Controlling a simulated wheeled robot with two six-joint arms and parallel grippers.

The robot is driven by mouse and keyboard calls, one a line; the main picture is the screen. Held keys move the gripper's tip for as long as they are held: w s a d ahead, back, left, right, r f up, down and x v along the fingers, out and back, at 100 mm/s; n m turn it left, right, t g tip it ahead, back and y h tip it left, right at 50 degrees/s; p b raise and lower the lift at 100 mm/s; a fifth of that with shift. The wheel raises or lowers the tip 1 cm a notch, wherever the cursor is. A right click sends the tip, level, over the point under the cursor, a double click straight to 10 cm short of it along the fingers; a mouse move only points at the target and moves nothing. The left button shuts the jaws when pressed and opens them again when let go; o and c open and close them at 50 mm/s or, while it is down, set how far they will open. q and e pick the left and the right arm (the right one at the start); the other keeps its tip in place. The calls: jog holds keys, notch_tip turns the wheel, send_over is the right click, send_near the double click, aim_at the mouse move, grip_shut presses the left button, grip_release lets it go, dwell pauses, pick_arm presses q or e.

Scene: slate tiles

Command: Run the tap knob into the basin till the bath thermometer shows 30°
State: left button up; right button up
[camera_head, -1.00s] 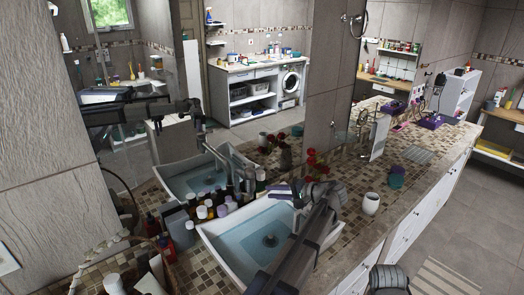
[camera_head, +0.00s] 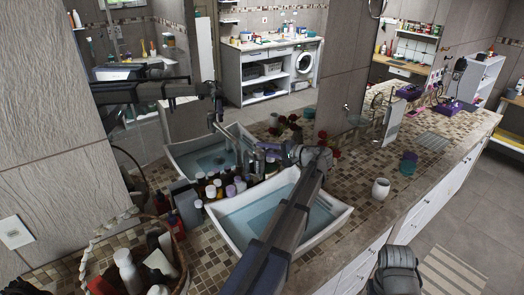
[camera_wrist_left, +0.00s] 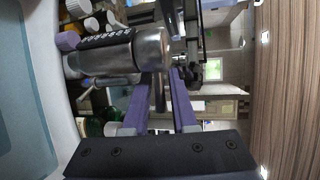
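The white basin (camera_head: 337,212) holds bluish water and is set in the mosaic counter. The silver tap (camera_head: 258,158) stands at its back edge, among bottles. In the left wrist view the tap's metal body (camera_wrist_left: 150,48) is large, with a dark band of pale marks. My left gripper (camera_head: 272,147) reaches across the basin to the tap. Its two purple fingers (camera_wrist_left: 160,100) are apart, with a thin dark bar, perhaps the tap knob, showing between them. I cannot tell whether they touch it. I cannot make out a bath thermometer or reading.
Several bottles (camera_head: 212,187) crowd the basin's left side. A basket of toiletries (camera_head: 182,262) is at the front left. A white cup (camera_head: 380,189) and a teal cup (camera_head: 408,164) stand to the right. A mirror behind reflects the basin and my arm.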

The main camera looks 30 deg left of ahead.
pick_arm(q)
jog(key=shift+a+f, duration=0.1)
jog(key=shift+a, duration=0.4)
grip_shut()
